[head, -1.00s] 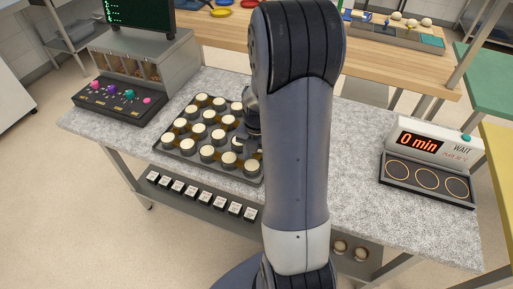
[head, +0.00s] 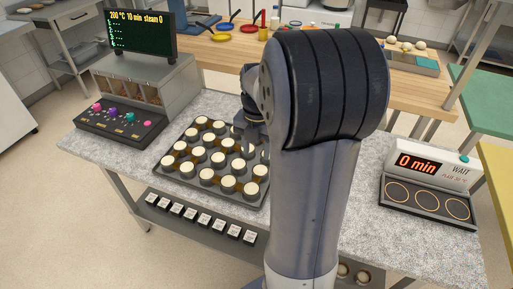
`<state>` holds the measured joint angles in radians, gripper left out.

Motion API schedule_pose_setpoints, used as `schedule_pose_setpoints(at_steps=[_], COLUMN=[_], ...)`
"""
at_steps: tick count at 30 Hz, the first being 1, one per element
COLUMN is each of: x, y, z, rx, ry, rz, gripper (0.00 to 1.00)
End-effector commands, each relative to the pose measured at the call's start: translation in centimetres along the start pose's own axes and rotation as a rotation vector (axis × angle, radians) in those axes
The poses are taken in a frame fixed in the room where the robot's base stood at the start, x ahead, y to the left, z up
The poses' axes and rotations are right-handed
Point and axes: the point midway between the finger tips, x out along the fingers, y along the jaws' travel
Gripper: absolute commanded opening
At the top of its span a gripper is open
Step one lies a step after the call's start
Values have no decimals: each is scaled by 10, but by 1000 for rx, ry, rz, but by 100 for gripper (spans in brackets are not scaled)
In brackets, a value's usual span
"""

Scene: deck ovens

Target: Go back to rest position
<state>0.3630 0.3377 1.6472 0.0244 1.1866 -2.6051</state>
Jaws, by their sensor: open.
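My arm rises through the middle of the head view and hides part of the grey speckled counter. My gripper (head: 243,140) is partly visible left of the arm, above the right part of a dark tray (head: 176,181). The tray holds several round pale-topped pieces (head: 198,153). My gripper is open, and I see nothing held in it. Its fingertips are small and partly hidden, so I cannot tell how far above the pieces they are.
A control box with coloured knobs (head: 120,123) and a screen (head: 141,35) stand at the left. A timer box reading "0 min" (head: 430,165) stands at the right, by a panel with three rings (head: 428,201). Small labelled blocks (head: 203,219) line the lower shelf. A wooden table is behind.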

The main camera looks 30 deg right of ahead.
Motion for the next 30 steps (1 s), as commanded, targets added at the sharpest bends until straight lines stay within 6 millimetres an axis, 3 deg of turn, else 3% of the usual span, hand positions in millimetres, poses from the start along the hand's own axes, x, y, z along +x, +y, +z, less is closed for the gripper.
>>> schedule_pose_setpoints(at_steps=[5,11,27,30], x=[2,21,128,110], y=[0,0,0,1], z=[0,0,-1,1], rx=[0,0,-1,-1], ry=[1,4,4,-4], rz=[-1,-2,-2,3], gripper=[43,43,43,43])
